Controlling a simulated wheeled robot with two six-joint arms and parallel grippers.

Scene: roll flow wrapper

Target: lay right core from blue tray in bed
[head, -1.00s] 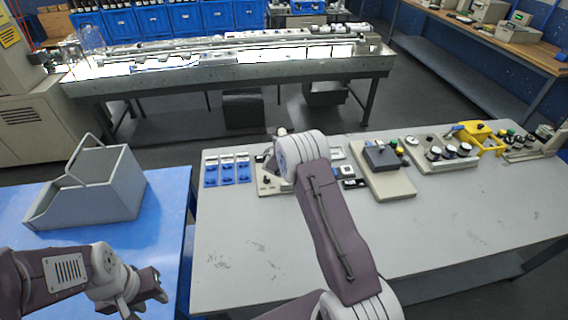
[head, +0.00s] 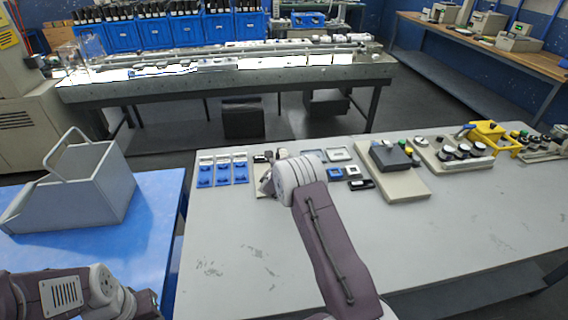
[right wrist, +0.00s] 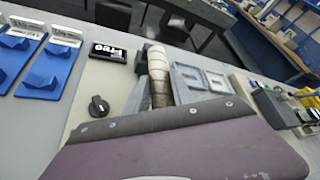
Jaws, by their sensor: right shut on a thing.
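My right gripper (right wrist: 160,95) points down over the beige base plate (right wrist: 98,78). It is shut on a pale banded cylinder, which looks like the core (right wrist: 157,64), between two grey pieces that seem to be the fingers. Whether it touches anything below is hidden. In the head view the right wrist covers the gripper and core. No bed can be told apart for certain. Several blue holders with white labels (head: 222,170) stand left of the plate; they also show in the wrist view (right wrist: 43,75). My left gripper (head: 148,303) is low at the left, its fingers unclear.
The grey table (head: 240,255) is clear at the front. A grey caddy (head: 75,190) sits on the blue table (head: 150,225).

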